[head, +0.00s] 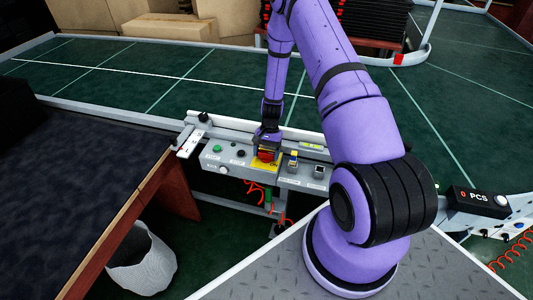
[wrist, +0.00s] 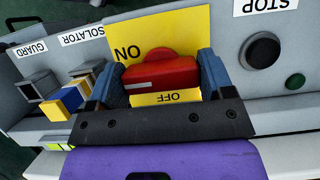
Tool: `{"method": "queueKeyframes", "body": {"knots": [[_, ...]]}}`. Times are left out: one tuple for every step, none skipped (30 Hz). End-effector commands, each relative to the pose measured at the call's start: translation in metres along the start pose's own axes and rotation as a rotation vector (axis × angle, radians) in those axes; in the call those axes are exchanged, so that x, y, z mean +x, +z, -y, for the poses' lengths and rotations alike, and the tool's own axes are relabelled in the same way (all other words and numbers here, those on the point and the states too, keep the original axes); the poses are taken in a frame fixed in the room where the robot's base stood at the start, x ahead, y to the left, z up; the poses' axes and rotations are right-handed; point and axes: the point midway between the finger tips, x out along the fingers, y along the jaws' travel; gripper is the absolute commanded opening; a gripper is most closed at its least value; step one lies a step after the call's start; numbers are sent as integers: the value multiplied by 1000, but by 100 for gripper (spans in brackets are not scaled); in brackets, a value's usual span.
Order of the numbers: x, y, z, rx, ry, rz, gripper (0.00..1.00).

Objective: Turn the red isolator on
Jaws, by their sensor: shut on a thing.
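The red isolator (wrist: 165,72) is a red handle on a yellow plate (wrist: 150,28), with "ON" to its upper left and "OFF" just below it, both upside down in the wrist view. My gripper (wrist: 161,80) is shut on the red handle, one blue-grey finger on each side. In the head view the isolator (head: 267,155) sits on the grey control panel (head: 240,173), with my gripper (head: 267,140) over it from above. The fingers partly hide the handle's sides. I cannot tell its exact turn angle.
A blue-yellow-white switch (wrist: 68,98) and a grey guard switch (wrist: 40,85) sit beside the isolator. A black button (wrist: 262,50) and a green one (wrist: 295,81) are on the other side. A dark table (head: 70,190) and white bin (head: 142,262) stand left.

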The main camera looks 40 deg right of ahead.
Motion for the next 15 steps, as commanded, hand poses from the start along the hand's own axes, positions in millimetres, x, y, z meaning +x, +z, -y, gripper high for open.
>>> {"method": "queueKeyframes", "body": {"knots": [[0,0,0,5,-1,0,51],[0,0,0,5,-2,0,51],[0,0,0,5,-2,0,51],[0,0,0,5,-2,0,51],[0,0,0,5,-2,0,51],[0,0,0,6,-2,0,51],[0,0,0,6,-2,0,51],[0,0,0,6,-2,0,51],[0,0,0,6,-1,0,51],[0,0,0,6,-1,0,77],[0,0,0,6,-1,0,84],[0,0,0,5,-1,0,93],[0,0,0,5,-1,0,100],[0,0,0,5,-1,0,100],[0,0,0,4,-1,0,100]]}}
